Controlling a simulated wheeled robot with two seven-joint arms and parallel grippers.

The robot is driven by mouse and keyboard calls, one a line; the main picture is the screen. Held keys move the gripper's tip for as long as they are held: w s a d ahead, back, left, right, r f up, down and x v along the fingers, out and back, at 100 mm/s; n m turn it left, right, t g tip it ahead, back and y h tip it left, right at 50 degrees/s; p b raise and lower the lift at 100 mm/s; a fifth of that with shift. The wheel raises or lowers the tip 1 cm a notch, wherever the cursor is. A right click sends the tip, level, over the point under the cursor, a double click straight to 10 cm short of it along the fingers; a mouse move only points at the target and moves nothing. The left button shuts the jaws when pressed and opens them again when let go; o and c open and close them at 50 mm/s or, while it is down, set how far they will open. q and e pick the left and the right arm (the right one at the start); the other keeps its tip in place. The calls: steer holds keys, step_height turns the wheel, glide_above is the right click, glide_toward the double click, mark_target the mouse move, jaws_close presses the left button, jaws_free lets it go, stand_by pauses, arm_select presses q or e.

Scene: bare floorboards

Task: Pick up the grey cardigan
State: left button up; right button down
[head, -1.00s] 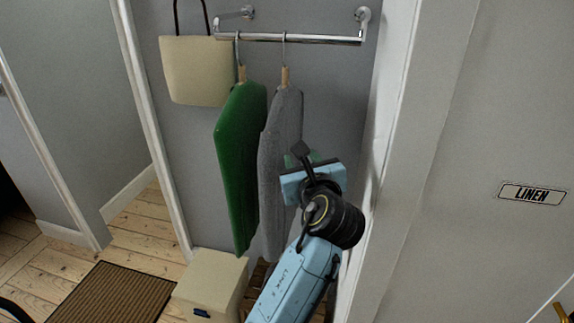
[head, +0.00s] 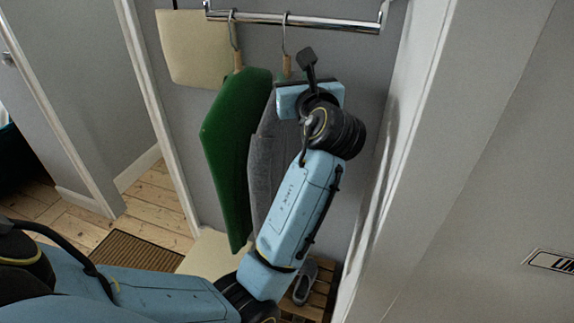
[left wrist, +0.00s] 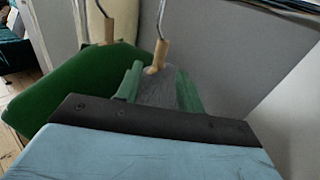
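The grey cardigan (head: 264,155) hangs on a wooden-necked hanger from the chrome rail. My left gripper (head: 303,84) is at its top, near the shoulders, and its blue body and arm hide much of the cardigan's right side. In the left wrist view, the gripper's two green fingers (left wrist: 158,88) stand apart on either side of the cardigan's top (left wrist: 156,92), just below the hanger neck. Cloth shows between the fingers; I see no clear squeeze on it. My right gripper is not in view.
A green garment (head: 232,150) hangs close on the left, also seen in the left wrist view (left wrist: 60,90). A cream bag (head: 190,50) hangs behind. The rail (head: 330,24) runs above. A white door frame (head: 400,150) stands close on the right. Shoes (head: 304,283) sit below.

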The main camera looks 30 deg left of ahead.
mark_target(288, 70)
arm_select(q)
steer(key=shift+w+a, duration=0.3)
steer(key=shift+w, duration=0.05)
steer(key=shift+w+a, duration=0.45)
steer(key=shift+a, duration=0.05)
steer(key=p+x, duration=0.1)
steer(key=x, duration=0.2)
steer(key=shift+w+a, duration=0.15)
steer(key=shift+a, duration=0.15)
steer(key=shift+w+a+p, duration=0.2)
steer(key=shift+p, duration=0.1)
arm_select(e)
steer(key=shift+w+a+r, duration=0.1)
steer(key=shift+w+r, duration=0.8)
arm_select(q)
steer(key=shift+c, duration=0.4)
steer(key=shift+f, duration=0.1)
jaws_close()
